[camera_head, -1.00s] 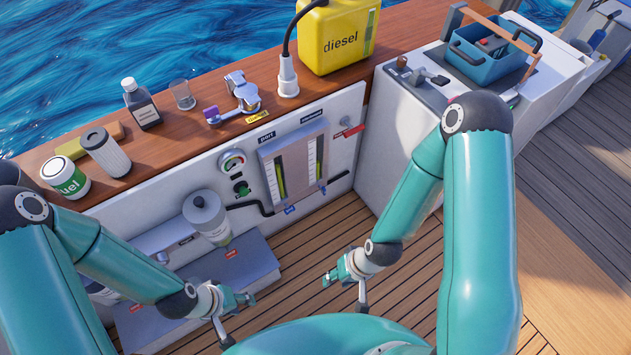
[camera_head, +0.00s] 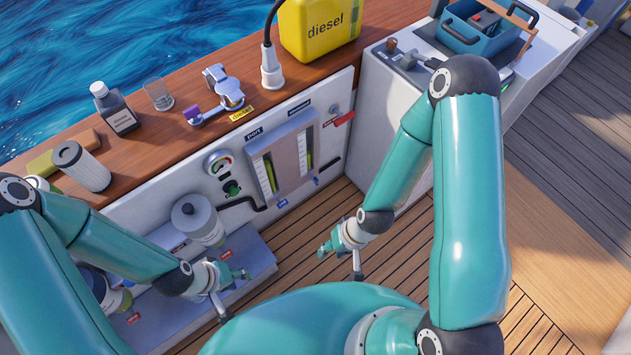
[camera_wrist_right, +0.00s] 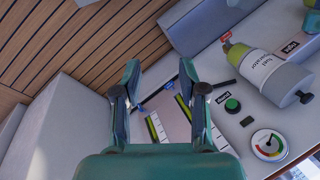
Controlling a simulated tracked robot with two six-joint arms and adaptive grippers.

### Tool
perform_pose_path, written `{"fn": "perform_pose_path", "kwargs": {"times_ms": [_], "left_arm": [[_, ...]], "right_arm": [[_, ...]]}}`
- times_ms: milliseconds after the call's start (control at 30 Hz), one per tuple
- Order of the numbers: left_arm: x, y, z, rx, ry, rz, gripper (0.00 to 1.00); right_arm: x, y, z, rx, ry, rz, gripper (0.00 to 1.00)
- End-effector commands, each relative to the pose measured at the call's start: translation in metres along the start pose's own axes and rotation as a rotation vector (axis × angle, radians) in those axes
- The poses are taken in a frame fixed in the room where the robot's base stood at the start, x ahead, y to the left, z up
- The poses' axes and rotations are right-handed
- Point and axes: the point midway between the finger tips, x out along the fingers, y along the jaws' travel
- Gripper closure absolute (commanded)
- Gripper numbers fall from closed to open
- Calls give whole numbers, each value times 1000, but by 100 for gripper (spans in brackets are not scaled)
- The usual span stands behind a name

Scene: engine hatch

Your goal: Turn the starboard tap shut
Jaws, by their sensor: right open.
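The gauge panel (camera_head: 280,160) is on the white hatch wall, with "port" and "starboard" labels above two yellow-green sight tubes. Small blue taps show at its lower edge, one (camera_head: 316,181) below the starboard tube; their handle positions are too small to read. A red-handled fitting (camera_head: 344,118) sits to the right of the panel. My right gripper (camera_head: 340,262) is open and empty over the deck, apart from the panel; the right wrist view shows the panel (camera_wrist_right: 172,122) beyond its spread fingers (camera_wrist_right: 160,75). My left gripper (camera_head: 232,292) is open and empty, lower left.
A grey filter canister (camera_head: 197,218) stands left of the panel above a grey step (camera_head: 250,258). A gauge and green knob (camera_head: 231,187) sit beside the panel. A yellow diesel can (camera_head: 320,28) and bottle (camera_head: 115,107) stand on the wooden ledge. A white cabinet (camera_head: 372,125) bounds the right.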

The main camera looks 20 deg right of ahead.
Motion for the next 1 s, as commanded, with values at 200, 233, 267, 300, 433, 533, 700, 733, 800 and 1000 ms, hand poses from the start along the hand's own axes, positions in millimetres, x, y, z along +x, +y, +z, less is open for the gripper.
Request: {"fn": "perform_pose_path", "kwargs": {"times_ms": [200,233,267,300,433,533,700,733,800,1000], "left_arm": [[38,-14,0,0,0,0,60],[46,-17,0,0,0,0,60],[55,-20,0,0,0,0,60],[67,-24,0,0,0,0,60],[110,-40,-1,0,0,0,60],[142,-51,-1,0,0,0,60],[188,-68,-1,0,0,0,60],[195,-70,-1,0,0,0,60],[207,-75,-1,0,0,0,60],[225,-81,-2,0,0,0,60]], "right_arm": [[61,42,21,242,-186,39,58],[74,47,26,301,-232,36,58],[88,50,32,369,-280,26,58],[106,53,38,468,-347,3,58],[168,40,36,842,-559,-184,58],[209,25,-5,1126,-641,-453,58],[255,53,-119,1494,-536,-1015,58],[260,65,-138,1537,-491,-1107,58],[266,98,-174,1611,-370,-1298,58],[266,171,-223,1691,-79,-1613,58]]}}
